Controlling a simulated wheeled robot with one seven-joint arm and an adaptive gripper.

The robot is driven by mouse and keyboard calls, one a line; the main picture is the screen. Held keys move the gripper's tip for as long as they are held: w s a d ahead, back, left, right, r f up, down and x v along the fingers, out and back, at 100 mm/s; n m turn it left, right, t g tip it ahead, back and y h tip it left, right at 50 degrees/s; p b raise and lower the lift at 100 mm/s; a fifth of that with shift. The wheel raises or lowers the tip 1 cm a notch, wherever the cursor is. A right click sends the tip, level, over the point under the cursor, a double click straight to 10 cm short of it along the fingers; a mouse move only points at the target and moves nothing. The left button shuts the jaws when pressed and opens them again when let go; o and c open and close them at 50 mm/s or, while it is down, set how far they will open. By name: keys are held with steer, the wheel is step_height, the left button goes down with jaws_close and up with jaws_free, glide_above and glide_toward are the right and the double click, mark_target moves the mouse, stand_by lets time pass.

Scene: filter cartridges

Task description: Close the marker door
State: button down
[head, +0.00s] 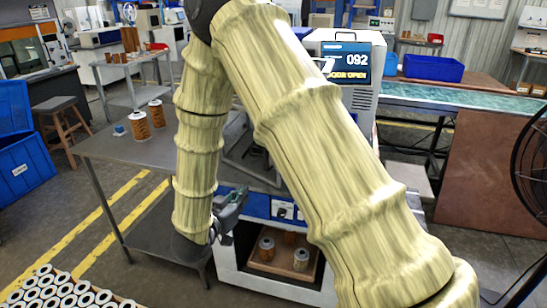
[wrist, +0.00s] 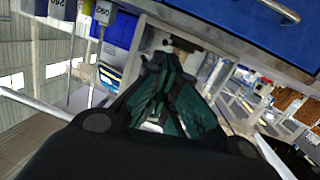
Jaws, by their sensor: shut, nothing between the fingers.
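The marker (head: 361,107) is a light grey machine behind my arm in the head view. Its screen (head: 342,63) reads 092 and DOOR OPEN. My arm covers much of its front, so I cannot make out the door clearly. My gripper (head: 238,197) is low, left of a cabinet's blue front panel (head: 257,204); I cannot tell whether it touches the panel. In the wrist view my gripper (wrist: 172,52) is shut and empty, its dark green fingers together. A blue panel with a metal handle (wrist: 280,10) shows at the top right there.
Cartridges (head: 301,259) stand on a wooden tray inside the cabinet's open bay. A grey table (head: 100,146) at left holds two more cartridges (head: 140,125). Rows of white-ended cartridges (head: 62,290) lie bottom left. A conveyor (head: 450,98) runs right; a fan (head: 530,165) stands at the right edge.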

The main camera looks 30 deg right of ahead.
step_height(320, 180, up, 9)
steer(key=s+m+g+h, duration=0.1)
steer(key=m+g+h, duration=0.2)
steer(key=m, duration=0.1)
steer(key=p+x, duration=0.1)
steer(key=x, duration=1.2)
steer(key=shift+d, duration=0.4)
steer(key=shift+s+r, duration=0.1)
steer(key=shift+r, duration=0.05)
